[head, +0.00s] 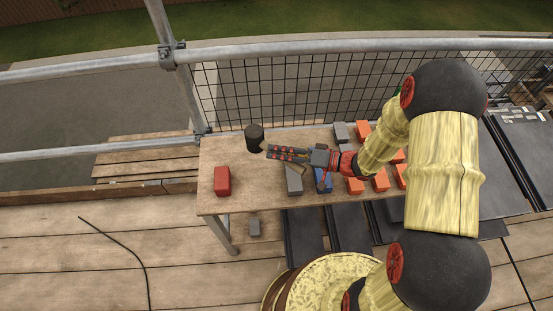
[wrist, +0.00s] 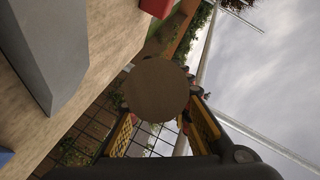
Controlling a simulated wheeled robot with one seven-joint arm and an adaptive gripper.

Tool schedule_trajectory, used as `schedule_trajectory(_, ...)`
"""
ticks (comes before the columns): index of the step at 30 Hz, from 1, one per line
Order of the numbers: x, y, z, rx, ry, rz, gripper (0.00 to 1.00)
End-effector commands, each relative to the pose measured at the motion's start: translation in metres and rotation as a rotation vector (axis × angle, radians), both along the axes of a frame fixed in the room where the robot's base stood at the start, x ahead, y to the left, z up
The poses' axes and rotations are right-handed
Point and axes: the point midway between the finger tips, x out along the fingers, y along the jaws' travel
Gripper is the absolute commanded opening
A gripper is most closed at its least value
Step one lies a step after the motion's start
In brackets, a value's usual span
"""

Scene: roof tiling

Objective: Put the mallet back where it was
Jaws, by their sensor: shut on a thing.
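The mallet has a dark cylindrical head (head: 254,138), seen in the head view near the back left of the wooden table (head: 257,193). My gripper (head: 271,152) is shut on the mallet's handle, with the head just beyond the fingertips. A tan piece of the handle (head: 298,169) shows beside the fingers. In the wrist view a round brown end (wrist: 156,90), likely the handle's, sits between my fingers and hides most of the mallet. I cannot tell whether the mallet touches the table.
A red block (head: 222,181) stands at the table's left. A grey block (head: 294,181) and a blue box (head: 323,181) stand near the front middle. Several orange pieces (head: 382,180) lie to the right. A mesh guardrail (head: 270,85) runs behind.

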Motion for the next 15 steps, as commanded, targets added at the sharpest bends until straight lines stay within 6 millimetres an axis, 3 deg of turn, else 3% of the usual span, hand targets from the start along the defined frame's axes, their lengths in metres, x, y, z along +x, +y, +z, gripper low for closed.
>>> schedule_trajectory(8, 0.012, 0.004, -0.013, 0.001, -0.004, 0.001, 0.0)
schedule_trajectory(15, 0.014, 0.004, -0.044, 0.001, -0.001, 0.0, 0.0)
